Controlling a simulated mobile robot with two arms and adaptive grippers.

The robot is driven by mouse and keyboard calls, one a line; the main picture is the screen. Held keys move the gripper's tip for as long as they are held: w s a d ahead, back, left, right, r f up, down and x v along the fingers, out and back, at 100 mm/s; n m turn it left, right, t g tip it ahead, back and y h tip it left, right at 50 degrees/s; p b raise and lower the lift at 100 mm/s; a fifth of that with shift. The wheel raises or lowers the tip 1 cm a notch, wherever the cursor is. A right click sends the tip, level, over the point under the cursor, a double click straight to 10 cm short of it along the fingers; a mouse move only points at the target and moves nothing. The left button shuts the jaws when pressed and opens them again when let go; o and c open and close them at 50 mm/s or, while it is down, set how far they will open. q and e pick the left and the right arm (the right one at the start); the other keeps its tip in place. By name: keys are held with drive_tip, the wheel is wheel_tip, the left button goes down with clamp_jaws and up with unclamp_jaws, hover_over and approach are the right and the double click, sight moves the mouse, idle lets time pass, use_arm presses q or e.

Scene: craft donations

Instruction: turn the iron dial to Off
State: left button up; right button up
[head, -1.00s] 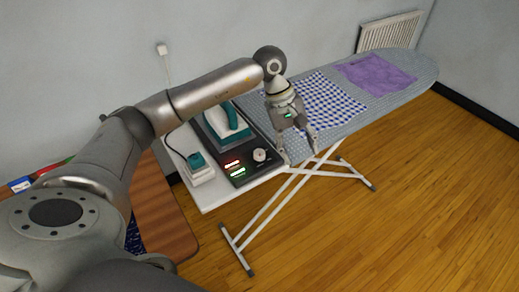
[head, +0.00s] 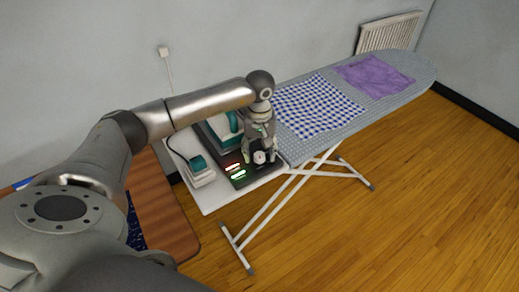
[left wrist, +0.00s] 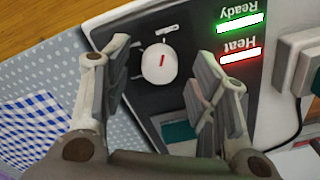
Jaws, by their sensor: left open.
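The iron dial (head: 259,157) is a round white knob with a red pointer mark, on a black control panel (head: 240,181). In the left wrist view the dial (left wrist: 160,63) sits between the fingers, with white marks around it. My left gripper (head: 259,158) is open over the dial, a finger on either side; in the left wrist view the open fingers (left wrist: 158,80) appear apart from the knob. The lit Heat light (left wrist: 240,55) is red-edged and the Ready light (left wrist: 240,22) green-edged. The teal and white iron (head: 226,128) stands behind, partly hidden by my gripper. My right gripper is not in view.
The ironing board (head: 340,128) holds a blue checked cloth (head: 315,106) and a purple cloth (head: 374,75). A teal and white block with a cord (head: 200,174) stands left of the panel. A wooden table (head: 165,215) is nearer, at lower left.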

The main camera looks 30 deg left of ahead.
use_arm(q)
drive_tip(key=shift+f, duration=0.45)
drive_tip(key=shift+c, duration=0.3)
drive_tip(key=c, duration=1)
